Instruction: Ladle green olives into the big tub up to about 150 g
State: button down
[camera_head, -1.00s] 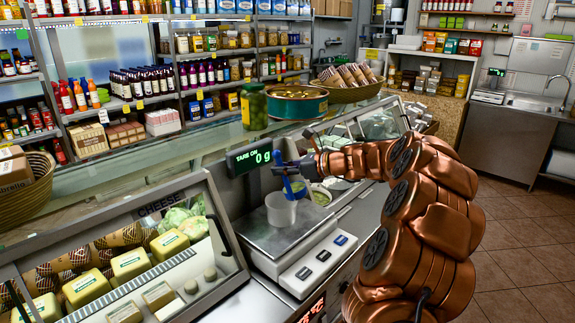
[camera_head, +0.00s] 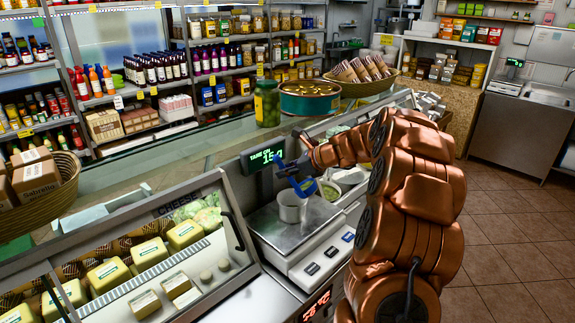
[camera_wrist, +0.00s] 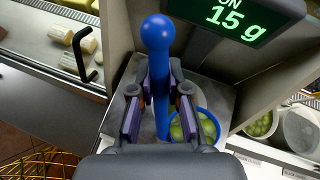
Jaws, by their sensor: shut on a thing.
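My gripper (camera_wrist: 160,100) is shut on the upright blue handle of the ladle (camera_wrist: 158,38), whose round end sticks up between the jaws. A blue-rimmed round bowl with green olives (camera_wrist: 190,130) shows below and right of the jaws, apparently the ladle's. The pale big tub (camera_head: 289,207) stands on the scale (camera_head: 277,232), with the blue ladle (camera_head: 304,187) just above and beside its rim. What lies inside the tub is hidden. The scale display (camera_wrist: 237,16) reads 15 g. More green olives (camera_wrist: 262,123) sit in a round container to the right.
The display post (camera_head: 262,157) stands close behind the scale. The glass cheese case (camera_head: 150,260) borders it on the left. A jar of green pickles or olives (camera_head: 267,104) and a large round tin (camera_head: 309,100) stand on the counter top behind. A white container (camera_wrist: 300,128) sits beside the olives.

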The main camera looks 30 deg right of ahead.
jog(key=shift+w+a+r+g+h+p, duration=0.1)
jog(key=shift+w+a+g+h+p, duration=0.35)
jog(key=shift+p, duration=0.45)
jog(key=shift+w+f+g, duration=0.1)
jog(key=shift+f+g, duration=0.15)
jog(key=shift+f, duration=0.05)
jog(key=shift+w+a+f+n+g+h, duration=0.4)
jog(key=shift+w+a+f+g+h, duration=0.65)
jog(key=shift+g+h, duration=0.3)
jog(key=shift+s, duration=0.1)
